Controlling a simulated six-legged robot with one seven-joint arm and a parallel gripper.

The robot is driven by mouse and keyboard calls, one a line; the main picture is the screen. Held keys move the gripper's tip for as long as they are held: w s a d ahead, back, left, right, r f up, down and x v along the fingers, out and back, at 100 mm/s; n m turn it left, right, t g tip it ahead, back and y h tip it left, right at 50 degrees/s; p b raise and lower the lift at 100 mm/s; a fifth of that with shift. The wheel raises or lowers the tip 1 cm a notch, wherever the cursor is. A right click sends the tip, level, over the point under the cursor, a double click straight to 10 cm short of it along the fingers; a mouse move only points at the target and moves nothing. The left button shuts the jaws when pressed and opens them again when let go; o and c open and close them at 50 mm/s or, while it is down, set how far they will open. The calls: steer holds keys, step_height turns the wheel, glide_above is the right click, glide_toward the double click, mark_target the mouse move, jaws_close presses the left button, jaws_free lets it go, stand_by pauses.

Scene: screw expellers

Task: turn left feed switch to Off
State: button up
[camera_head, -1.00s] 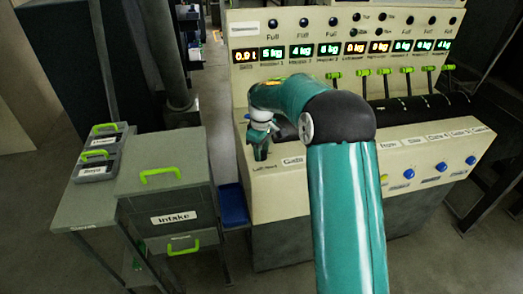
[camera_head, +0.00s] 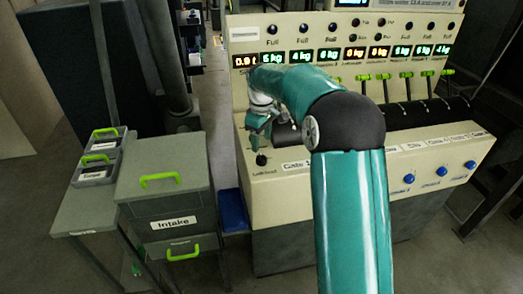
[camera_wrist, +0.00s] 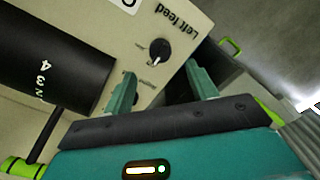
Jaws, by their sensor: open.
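The left feed switch (camera_wrist: 159,51) is a small black round knob with a white mark on the cream panel, beside the "Left feed" lettering. Its small position labels are too blurred to read. In the head view the knob (camera_head: 261,159) shows at the panel's left end. My gripper (camera_wrist: 161,84) is open and empty; its two teal fingers stand apart, with the knob beyond the gap between their tips and not held. In the head view my gripper (camera_head: 258,138) is just above and behind the knob.
A black cylinder (camera_wrist: 50,65) with white numbers lies close to the left finger. Blue buttons (camera_head: 441,171) and green-handled levers (camera_head: 407,76) line the panel to the right. A grey Intake cabinet (camera_head: 168,200) and a small table with trays (camera_head: 97,173) stand to the left.

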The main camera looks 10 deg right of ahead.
mark_target(261, 157)
step_height(261, 157, up, 7)
steer(key=shift+f, duration=0.15)
steer(key=s+r+m+t, duration=0.15)
steer(key=s+r, duration=0.25)
steer(key=s, duration=0.4)
steer(key=s+r+m+t, duration=0.1)
steer(key=s+r+m, duration=0.3)
steer(key=s, duration=0.5)
steer(key=s+f+m+t, duration=0.1)
steer(key=s+f+m, duration=0.1)
steer(key=s, duration=0.7)
steer(key=s+f+m+t, duration=0.1)
steer(key=s+f+t, duration=0.1)
steer(key=s, duration=0.8)
steer(key=shift+s+f+m, duration=0.15)
steer(key=shift+f+m, duration=0.1)
steer(key=shift+m, duration=0.1)
steer(key=shift+a, duration=0.1)
